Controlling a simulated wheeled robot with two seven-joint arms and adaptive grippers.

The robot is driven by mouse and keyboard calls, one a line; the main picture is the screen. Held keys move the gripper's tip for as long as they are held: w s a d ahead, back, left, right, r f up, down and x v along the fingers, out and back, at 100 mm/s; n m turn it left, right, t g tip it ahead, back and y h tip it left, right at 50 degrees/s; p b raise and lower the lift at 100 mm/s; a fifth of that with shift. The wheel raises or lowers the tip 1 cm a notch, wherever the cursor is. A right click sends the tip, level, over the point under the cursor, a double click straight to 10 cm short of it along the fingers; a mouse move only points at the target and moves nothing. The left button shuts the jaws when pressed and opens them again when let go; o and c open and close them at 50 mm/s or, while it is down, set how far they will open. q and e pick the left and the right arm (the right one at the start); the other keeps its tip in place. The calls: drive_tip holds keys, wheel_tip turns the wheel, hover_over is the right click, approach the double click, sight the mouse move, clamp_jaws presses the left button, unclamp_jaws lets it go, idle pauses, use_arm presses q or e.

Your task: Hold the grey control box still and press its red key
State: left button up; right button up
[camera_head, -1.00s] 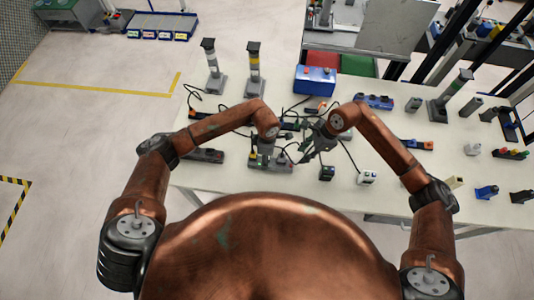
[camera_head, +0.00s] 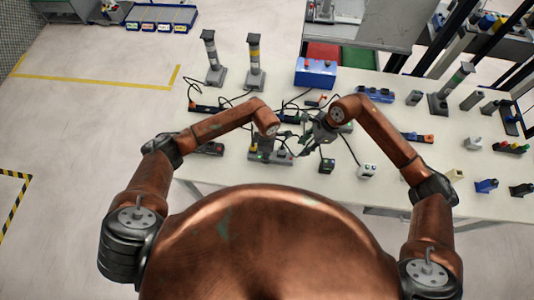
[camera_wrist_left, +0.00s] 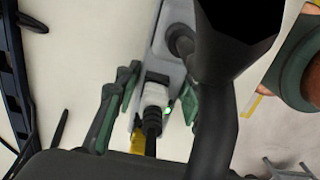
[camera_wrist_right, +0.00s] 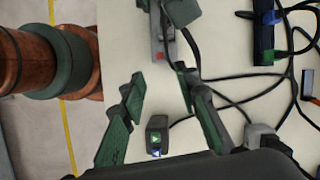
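The grey control box (camera_head: 283,157) lies on the table near its front edge, partly hidden under my left gripper (camera_head: 262,153). In the left wrist view the box (camera_wrist_left: 172,62) runs between the green finger pads of my left gripper (camera_wrist_left: 160,92), with a pale plug and a small green light beside it. Whether the pads press on its sides I cannot tell. In the right wrist view a red patch, apparently the red key (camera_wrist_right: 159,50), shows on the box. My right gripper (camera_head: 308,148) is just right of the box. Its fingers (camera_wrist_right: 160,88) are apart and empty.
A small black device with a green button (camera_wrist_right: 157,130) and a white one (camera_head: 367,171) stand right of the box. Cables cross the table behind it. Two signal towers (camera_head: 254,62) and a blue case (camera_head: 316,73) stand farther back.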

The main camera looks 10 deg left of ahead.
use_arm(q)
drive_tip(key=c, duration=0.7)
use_arm(e)
drive_tip(key=shift+c, duration=0.3)
clamp_jaws()
idle(0.8)
